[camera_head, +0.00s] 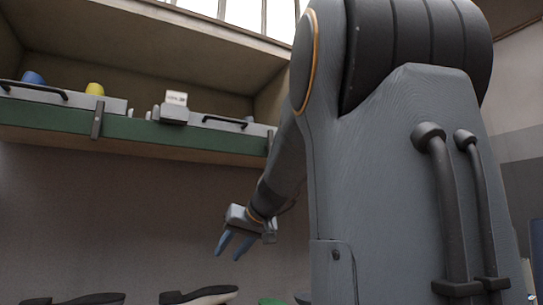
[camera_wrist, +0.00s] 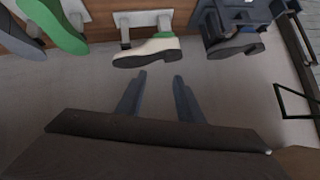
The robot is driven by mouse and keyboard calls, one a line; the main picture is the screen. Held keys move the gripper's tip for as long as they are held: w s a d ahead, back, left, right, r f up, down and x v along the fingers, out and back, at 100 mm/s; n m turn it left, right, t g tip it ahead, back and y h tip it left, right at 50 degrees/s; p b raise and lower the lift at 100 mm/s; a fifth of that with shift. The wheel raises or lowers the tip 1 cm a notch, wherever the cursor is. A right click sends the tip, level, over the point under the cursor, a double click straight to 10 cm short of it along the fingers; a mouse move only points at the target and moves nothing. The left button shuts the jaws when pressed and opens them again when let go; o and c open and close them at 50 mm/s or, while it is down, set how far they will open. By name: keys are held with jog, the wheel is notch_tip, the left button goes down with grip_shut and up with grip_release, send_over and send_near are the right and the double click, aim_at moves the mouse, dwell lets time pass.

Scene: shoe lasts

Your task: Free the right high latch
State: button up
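A high shelf with a green front edge (camera_head: 190,136) runs across the upper left of the head view. A dark upright latch-like bar (camera_head: 97,121) sits on its edge at the left. Another narrow dark bar (camera_head: 270,141) shows at the right end, partly behind my arm; its exact state is too small to tell. My gripper (camera_head: 228,255) hangs well below the shelf, fingers pointing down and apart. In the wrist view my gripper (camera_wrist: 160,76) is open with nothing between its fingers. No high latch shows clearly in the wrist view.
A cream shoe form (camera_wrist: 148,52) with a dark sole lies just beyond my fingertips. A green form (camera_wrist: 58,26) is left of it, a dark one (camera_wrist: 236,48) right. The shelf carries a blue item (camera_head: 33,78), a yellow item (camera_head: 95,89) and a white block (camera_head: 175,99).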

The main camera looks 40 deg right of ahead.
jog(key=s+d+r+t+h+b, duration=0.15)
jog(key=d+r, duration=0.25)
jog(key=r, duration=0.5)
jog(key=s+d+r+t+h, duration=0.1)
jog(key=d+r+t, duration=0.1)
jog(key=d+r, duration=0.45)
jog(key=n+t+h+b, duration=0.1)
jog(key=n+t+h, duration=0.1)
jog(key=t, duration=0.2)
send_near(272, 137)
jog(key=w, duration=0.2)
jog(key=shift+m+g, duration=0.25)
jog(key=shift+m, duration=0.05)
jog(key=x, duration=0.2)
jog(key=p+x, duration=0.1)
jog(key=x, duration=0.4)
jog(key=shift+s+d+r, duration=0.1)
jog(key=shift+d+r, duration=0.05)
jog(key=shift+r, duration=0.1)
jog(key=shift+c, duration=0.6)
grip_shut()
